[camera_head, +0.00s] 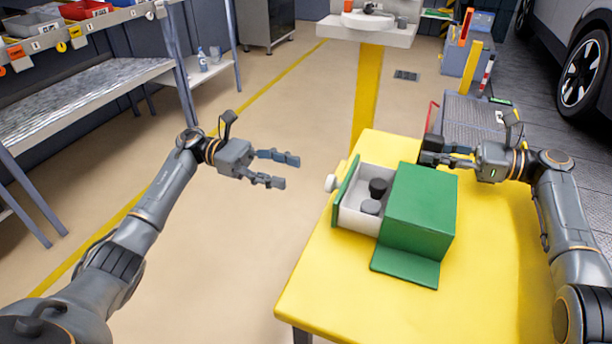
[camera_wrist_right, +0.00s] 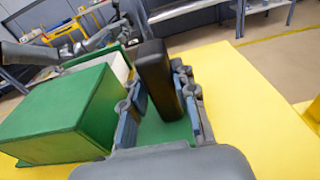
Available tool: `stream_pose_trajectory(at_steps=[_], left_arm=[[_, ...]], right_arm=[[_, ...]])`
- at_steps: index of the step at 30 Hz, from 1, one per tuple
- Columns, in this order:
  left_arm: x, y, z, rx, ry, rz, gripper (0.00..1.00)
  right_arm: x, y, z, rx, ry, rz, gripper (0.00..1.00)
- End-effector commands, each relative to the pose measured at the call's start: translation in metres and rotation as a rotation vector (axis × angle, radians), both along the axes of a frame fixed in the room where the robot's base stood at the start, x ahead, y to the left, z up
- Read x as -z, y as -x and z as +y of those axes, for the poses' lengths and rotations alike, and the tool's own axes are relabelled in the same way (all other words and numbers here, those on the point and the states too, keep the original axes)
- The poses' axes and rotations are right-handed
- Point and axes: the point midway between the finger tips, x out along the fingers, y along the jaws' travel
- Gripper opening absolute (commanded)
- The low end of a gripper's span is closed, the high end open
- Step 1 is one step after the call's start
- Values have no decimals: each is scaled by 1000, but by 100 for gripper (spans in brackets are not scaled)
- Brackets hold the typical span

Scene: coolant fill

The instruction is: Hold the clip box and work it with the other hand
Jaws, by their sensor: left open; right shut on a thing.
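The green clip box (camera_head: 422,205) stands on the yellow table. Its white drawer (camera_head: 356,220) is pulled out to the left, with a white knob (camera_head: 331,183) on its green front. Two dark round pieces (camera_head: 374,195) show inside the drawer. My right gripper (camera_head: 436,152) is shut on a black upright grip (camera_wrist_right: 154,75) at the far side of the box; the grip rises from a green base plate. My left gripper (camera_head: 290,171) is open and empty, left of the knob and apart from it.
The yellow table (camera_head: 490,290) is clear in front and to the right of the box. A metal workbench (camera_head: 80,95) with bins stands at the left. A car wheel (camera_head: 582,72) shows at the upper right. The floor under my left gripper is free.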

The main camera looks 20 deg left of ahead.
Motion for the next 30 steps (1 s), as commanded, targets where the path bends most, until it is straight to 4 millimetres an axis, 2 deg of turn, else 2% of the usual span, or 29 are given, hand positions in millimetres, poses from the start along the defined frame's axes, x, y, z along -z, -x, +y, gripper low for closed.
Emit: stream_pose_trajectory(at_steps=[3,7,25,26,27,30], left_arm=[[0,-1,19,-2,-2,1,56],[0,0,28,0,0,0,56],[0,0,30,1,0,0,56],[0,0,30,1,0,0,56],[0,0,30,1,0,0,56],[0,0,30,1,0,0,56]], right_arm=[[0,0,0,0,-1,0,3],[0,0,0,0,-1,0,3],[0,0,0,-1,-1,0,3],[0,0,0,-1,-1,0,30],[0,0,0,-1,-1,0,38],[0,0,0,-1,-1,0,54]])
